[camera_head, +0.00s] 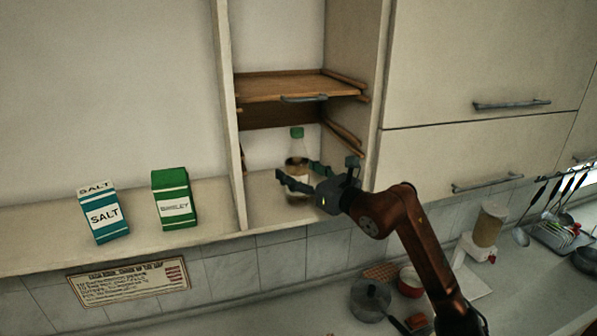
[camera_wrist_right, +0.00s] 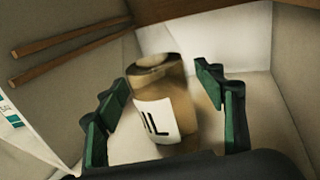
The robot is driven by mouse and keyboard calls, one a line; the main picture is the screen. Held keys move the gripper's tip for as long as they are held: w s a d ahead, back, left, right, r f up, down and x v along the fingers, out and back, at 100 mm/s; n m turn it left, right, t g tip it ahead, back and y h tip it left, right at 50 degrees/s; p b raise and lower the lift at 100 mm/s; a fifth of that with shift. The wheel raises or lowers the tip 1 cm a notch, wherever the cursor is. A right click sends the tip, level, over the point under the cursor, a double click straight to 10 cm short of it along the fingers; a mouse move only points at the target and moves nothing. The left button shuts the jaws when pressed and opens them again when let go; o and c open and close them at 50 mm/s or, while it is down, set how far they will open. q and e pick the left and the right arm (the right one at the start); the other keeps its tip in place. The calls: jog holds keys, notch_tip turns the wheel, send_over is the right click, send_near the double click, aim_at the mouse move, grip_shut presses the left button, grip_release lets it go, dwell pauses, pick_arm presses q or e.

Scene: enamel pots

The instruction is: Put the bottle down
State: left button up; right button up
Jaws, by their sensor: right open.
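The bottle (camera_head: 297,155) has a green cap, clear glass with brown contents and a pale label. It stands upright in the open shelf compartment, below the wooden shelf. In the right wrist view the bottle (camera_wrist_right: 160,103) shows between the fingers, its label partly reading "IL". My right gripper (camera_head: 296,175) is open around the lower part of the bottle, with gaps visible on both sides in the wrist view (camera_wrist_right: 165,110). The bottle's base is partly hidden by the gripper. My left gripper is not in view.
A salt box (camera_head: 104,214) and a green box (camera_head: 174,200) stand on the ledge at left. A wooden shelf (camera_head: 290,86) is above the bottle, with compartment walls on both sides.

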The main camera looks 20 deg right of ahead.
jog(key=b+v, duration=0.4)
jog(key=v, duration=0.8)
